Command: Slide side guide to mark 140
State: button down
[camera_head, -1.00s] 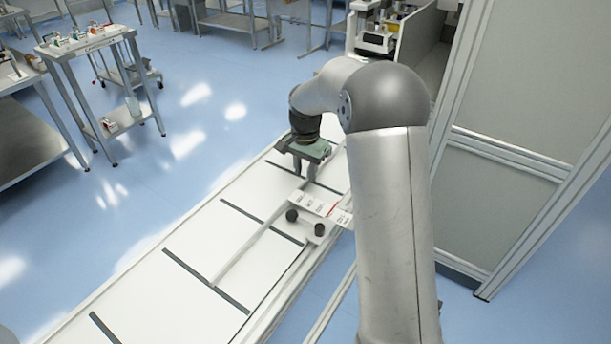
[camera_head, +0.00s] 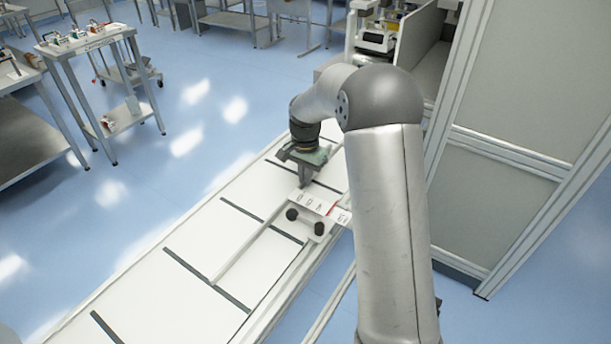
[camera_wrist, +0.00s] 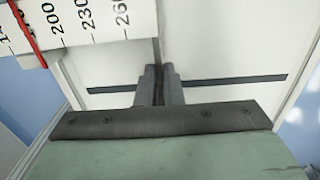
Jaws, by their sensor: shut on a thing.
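The side guide (camera_head: 245,251) is a long thin grey rail lying lengthwise on the white conveyor bed. My gripper (camera_head: 304,182) points down at its far end. In the wrist view the two fingers (camera_wrist: 159,85) are together on the thin upright rail (camera_wrist: 157,45). A white scale plate (camera_wrist: 90,22) lies left of the fingers, with 200, 230 and 260 readable. A red line (camera_wrist: 28,32) crosses it left of 200; the number beyond is cut off, and mark 140 is not readable. The scale also shows in the head view (camera_head: 316,205).
Two dark round knobs (camera_head: 292,214) (camera_head: 319,228) sit on a white bracket beside the scale. Dark strips (camera_head: 207,280) cross the bed (camera_head: 150,300). A grey framed cabinet (camera_head: 520,130) stands at the right. Blue floor (camera_head: 150,215) is open on the left.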

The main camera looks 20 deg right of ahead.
jog(key=shift+w+a, duration=0.65)
jog(key=shift+w, duration=0.05)
jog(key=shift+w+a+r, duration=0.1)
jog(key=shift+w+a, duration=0.1)
jog(key=shift+w, duration=0.05)
jog(key=shift+w+a+p, duration=0.15)
jog(key=shift+p, duration=0.15)
jog(key=c, duration=1.5)
grip_release()
